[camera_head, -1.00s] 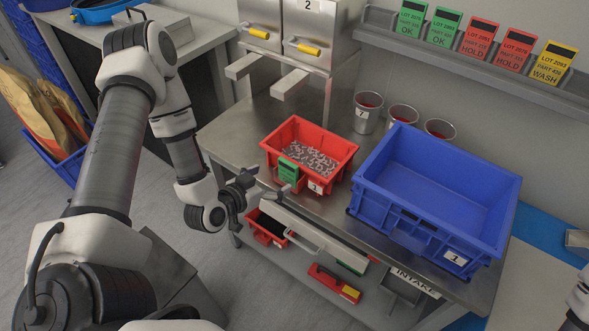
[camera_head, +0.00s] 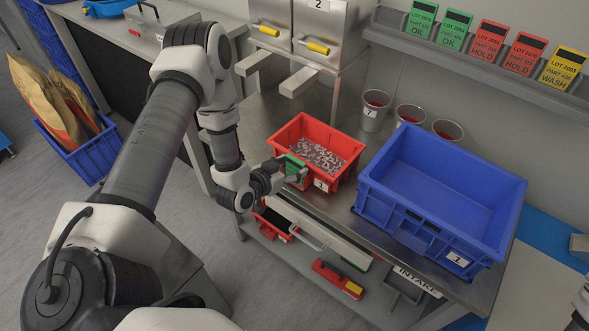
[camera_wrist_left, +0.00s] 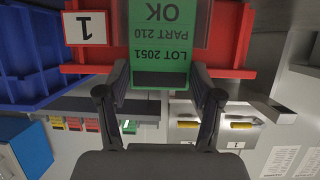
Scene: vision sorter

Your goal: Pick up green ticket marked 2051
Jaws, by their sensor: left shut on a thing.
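The green ticket (camera_head: 295,166) is at the front of the red bin (camera_head: 318,127) in the head view. In the wrist view the ticket (camera_wrist_left: 160,45) appears upside down and reads LOT 2051, PART 210, OK. My left gripper (camera_head: 291,179) has its fingers on either side of the ticket's edge, shut on it. In the wrist view the gripper (camera_wrist_left: 160,84) reaches in from below. The ticket is still right by the bin's front wall; whether it touches the wall is unclear.
A large blue crate (camera_head: 400,212) stands right of the red bin on the steel table. Metal cups (camera_head: 374,110) stand behind. Other tickets, including green ones (camera_head: 453,30), sit on the wall rail (camera_head: 480,62). Steel drawers (camera_head: 328,25) stand at the back.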

